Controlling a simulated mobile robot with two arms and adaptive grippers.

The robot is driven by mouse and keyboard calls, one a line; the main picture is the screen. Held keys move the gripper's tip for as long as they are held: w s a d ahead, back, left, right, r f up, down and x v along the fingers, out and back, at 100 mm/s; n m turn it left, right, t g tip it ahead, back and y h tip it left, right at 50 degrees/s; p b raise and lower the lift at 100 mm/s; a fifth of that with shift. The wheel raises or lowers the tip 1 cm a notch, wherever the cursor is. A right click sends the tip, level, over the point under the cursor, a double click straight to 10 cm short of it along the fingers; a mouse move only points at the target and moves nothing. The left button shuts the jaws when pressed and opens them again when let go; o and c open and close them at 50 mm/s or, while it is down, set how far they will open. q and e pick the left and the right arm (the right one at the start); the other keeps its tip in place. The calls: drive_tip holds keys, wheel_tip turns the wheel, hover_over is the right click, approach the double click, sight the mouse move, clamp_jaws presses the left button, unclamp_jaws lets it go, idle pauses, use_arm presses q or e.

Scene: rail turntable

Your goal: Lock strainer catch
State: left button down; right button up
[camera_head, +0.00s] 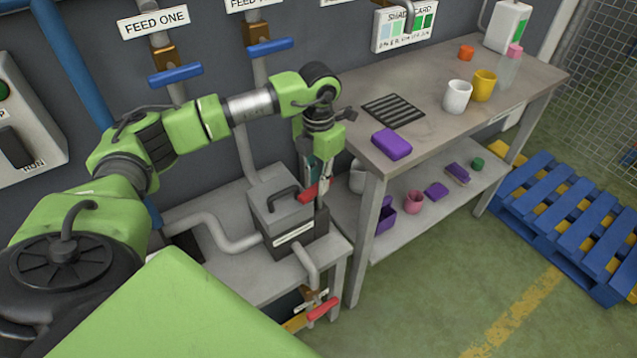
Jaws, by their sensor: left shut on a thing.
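The strainer is a grey box (268,238) with a dark handle on its lid, standing on a low grey bench in the middle of the view. A red strainer catch (308,193) shows at the box's upper right edge. My left gripper (320,187) points down beside the lid and is shut on the red catch. The fingers hide part of the catch, and I cannot tell how far it is turned. My right gripper is not in view.
Grey pipes (222,236) join the box, with a red-handled valve (322,308) below at the front. The workbench (437,118) to the right carries a purple block (391,144), mugs and a dark rack. A blue pallet (575,222) lies on the floor at right.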

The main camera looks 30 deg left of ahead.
use_arm(q)
drive_tip(key=shift+m+b, duration=0.35)
drive_tip(key=shift+m, duration=0.75)
drive_tip(key=c, duration=2)
unclamp_jaws()
drive_tip(key=shift+o, duration=0.2)
drive_tip(key=shift+r, duration=0.1)
wheel_tip(320, 180, up, 12)
